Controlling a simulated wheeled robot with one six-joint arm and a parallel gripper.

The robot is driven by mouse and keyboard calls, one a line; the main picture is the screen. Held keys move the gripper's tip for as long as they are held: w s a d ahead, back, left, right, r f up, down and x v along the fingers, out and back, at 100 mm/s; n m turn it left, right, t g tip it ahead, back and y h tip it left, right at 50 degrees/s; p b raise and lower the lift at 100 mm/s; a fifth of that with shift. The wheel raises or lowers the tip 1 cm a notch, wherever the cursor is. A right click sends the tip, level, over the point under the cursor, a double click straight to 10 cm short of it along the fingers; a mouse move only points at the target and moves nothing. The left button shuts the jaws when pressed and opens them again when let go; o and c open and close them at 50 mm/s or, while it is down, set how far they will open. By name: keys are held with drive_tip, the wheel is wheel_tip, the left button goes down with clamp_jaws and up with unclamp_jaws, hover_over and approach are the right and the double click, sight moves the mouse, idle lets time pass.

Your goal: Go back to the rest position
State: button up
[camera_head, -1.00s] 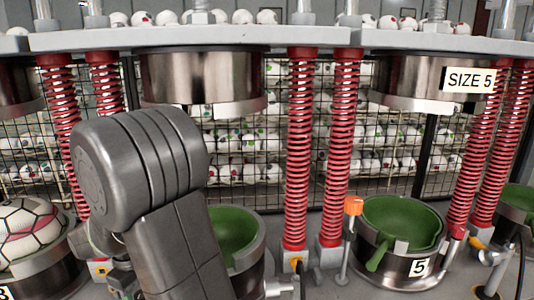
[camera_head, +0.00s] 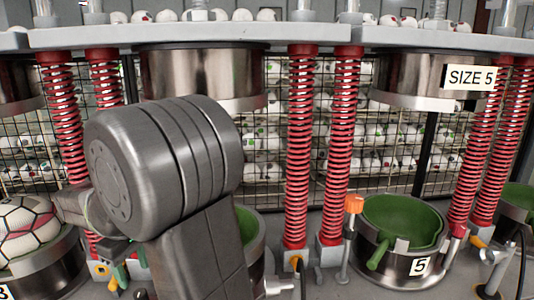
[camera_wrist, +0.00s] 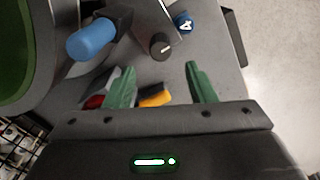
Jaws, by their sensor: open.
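My gripper (camera_wrist: 160,84) shows in the wrist view as two green fingers spread wide apart, with nothing held between them. Below it lies a grey press surface with a blue-ended handle (camera_wrist: 92,40) and a dark round knob (camera_wrist: 160,45). Red and yellow parts (camera_wrist: 153,95) show close to the fingers, and I cannot tell how far below them they are. In the head view my arm covers much of the middle-left press, and I cannot make out my gripper clearly there.
A green-lined mould (camera_head: 400,222) labelled 5 stands open at right, under a raised press head (camera_head: 415,82). A football (camera_head: 27,228) sits in the left mould. Red springs (camera_head: 300,150) stand between presses. A green-lined mould edge (camera_wrist: 15,50) and pale floor (camera_wrist: 285,60) flank the wrist view.

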sight(140, 293)
wheel_tip(140, 293, down, 9)
drive_tip(key=shift+s+d+r, duration=0.1)
drive_tip(key=shift+r, duration=0.1)
drive_tip(key=shift+r+n+p, duration=0.1)
drive_tip(key=shift+n+p, duration=0.2)
drive_tip(key=shift+n, duration=0.8)
